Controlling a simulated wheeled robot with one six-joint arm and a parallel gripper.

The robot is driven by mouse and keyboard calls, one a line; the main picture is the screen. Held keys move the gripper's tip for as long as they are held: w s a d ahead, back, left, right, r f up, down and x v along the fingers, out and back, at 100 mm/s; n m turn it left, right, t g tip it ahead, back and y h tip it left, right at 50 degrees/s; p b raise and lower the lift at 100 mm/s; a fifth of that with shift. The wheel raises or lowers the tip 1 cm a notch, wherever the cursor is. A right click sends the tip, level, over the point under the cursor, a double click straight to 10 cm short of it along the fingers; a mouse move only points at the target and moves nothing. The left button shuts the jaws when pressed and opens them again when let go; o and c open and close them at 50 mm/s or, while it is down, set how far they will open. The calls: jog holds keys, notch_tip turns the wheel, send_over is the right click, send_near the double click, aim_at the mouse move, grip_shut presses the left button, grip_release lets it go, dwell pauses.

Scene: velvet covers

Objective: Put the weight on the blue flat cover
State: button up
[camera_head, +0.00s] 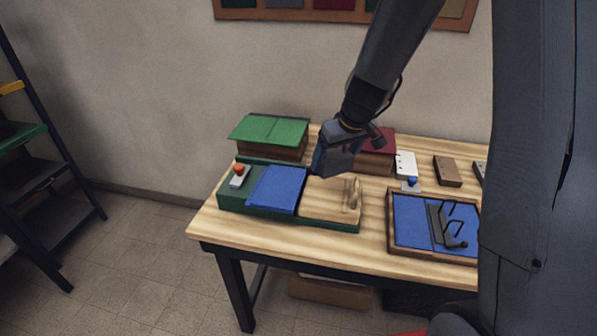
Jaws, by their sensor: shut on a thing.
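A blue flat cover (275,189) lies over the middle of a green tray (290,218) on the table. My gripper (318,173) is low beside the cover's right back edge, above the back of the tray. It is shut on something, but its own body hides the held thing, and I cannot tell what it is. I cannot clearly identify the weight. A second blue surface (409,222) lies in a wooden tray (391,245) at the right, with a dark piece with bent handles (437,225) on it.
A pale wooden board (325,205) with upright pegs fills the green tray's right part. An orange-topped item (238,174) is at its left. A green-topped box (270,134) and a red-topped box (378,157) stand behind. The table's front left (215,222) is clear.

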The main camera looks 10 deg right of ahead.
notch_tip(320, 180, up, 6)
jog(key=n+p, duration=0.1)
jog(key=p, duration=0.4)
send_over(274, 180)
jog(key=s+d, duration=0.2)
jog(key=shift+y, duration=0.3)
jog(key=f, duration=0.2)
jog(key=a+f, duration=0.1)
jog(key=f, duration=0.2)
jog(key=shift+w+a+f+p, duration=0.1)
jog(key=shift+w+a+p, duration=0.05)
jog(key=shift+p, duration=0.15)
jog(key=shift+f+b, duration=0.85)
jog(key=shift+f, duration=1.75)
jog(key=shift+f, duration=0.1)
jog(key=o, duration=2.1)
